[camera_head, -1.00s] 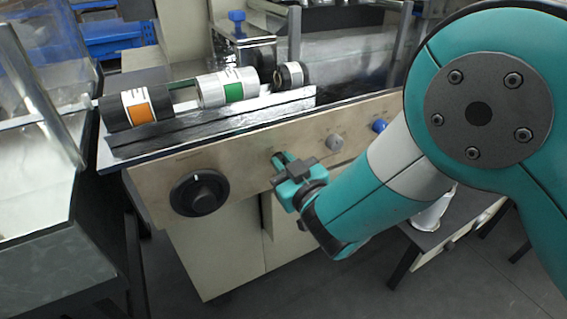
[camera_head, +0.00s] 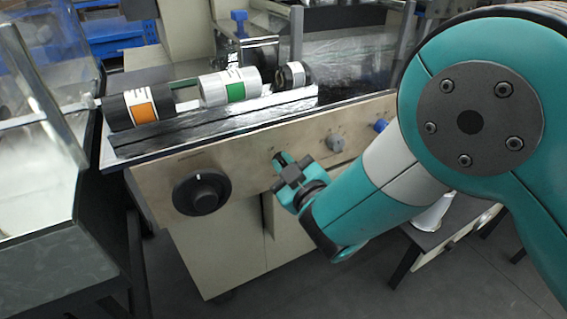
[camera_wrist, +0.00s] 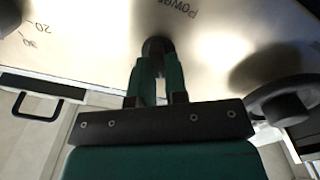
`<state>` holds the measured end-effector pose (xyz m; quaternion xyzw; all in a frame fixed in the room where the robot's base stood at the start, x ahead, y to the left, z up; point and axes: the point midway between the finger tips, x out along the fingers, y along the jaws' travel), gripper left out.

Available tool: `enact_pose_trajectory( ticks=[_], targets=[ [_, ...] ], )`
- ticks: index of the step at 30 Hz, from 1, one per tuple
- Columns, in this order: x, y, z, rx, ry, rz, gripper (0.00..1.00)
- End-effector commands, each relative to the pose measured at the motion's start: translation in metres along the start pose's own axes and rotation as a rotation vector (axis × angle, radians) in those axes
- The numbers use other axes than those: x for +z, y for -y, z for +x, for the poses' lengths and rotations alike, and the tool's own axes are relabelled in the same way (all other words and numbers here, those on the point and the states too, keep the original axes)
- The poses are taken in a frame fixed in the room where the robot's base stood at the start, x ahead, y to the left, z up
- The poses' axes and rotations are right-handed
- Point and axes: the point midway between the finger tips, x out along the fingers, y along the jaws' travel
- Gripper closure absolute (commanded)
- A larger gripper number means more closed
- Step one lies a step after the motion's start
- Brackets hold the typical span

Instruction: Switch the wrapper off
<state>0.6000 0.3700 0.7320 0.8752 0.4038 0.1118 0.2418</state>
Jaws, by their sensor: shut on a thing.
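The wrapper's beige front panel (camera_head: 245,165) runs across the middle of the head view. My gripper (camera_head: 282,160) is at the panel, between the large black dial and a small grey knob. In the wrist view my gripper (camera_wrist: 158,72) is shut on a dark round power knob (camera_wrist: 157,46). The word "Power" (camera_wrist: 176,8) is printed on the panel beside this knob, upside down in that view. The fingers cover part of the knob, and its pointer cannot be made out.
A large black dial (camera_head: 201,192) is left of my gripper; it also shows in the wrist view (camera_wrist: 285,98). A grey knob (camera_head: 334,144) and a blue button (camera_head: 380,125) are to the right. Several rolls, one with an orange label (camera_head: 141,109), lie on the machine top.

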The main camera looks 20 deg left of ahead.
Motion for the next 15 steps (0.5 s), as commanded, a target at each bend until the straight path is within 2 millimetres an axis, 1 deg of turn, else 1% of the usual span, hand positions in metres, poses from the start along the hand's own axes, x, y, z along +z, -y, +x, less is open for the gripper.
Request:
enact_pose_trajectory(
  ticks=[2,3,5,6,15],
  targets=[
    [0.0033,-0.0007,-0.0015,0.000,0.009,-0.004,1.00],
    [0.0034,-0.0007,-0.0015,0.000,0.009,-0.004,0.84],
    [0.0032,-0.0008,-0.0015,0.000,0.009,-0.003,0.70],
    [0.0028,-0.0005,-0.0013,0.000,0.008,-0.003,0.61],
    [0.0009,0.0011,-0.0005,-0.002,0.002,-0.001,0.61]
  ],
)
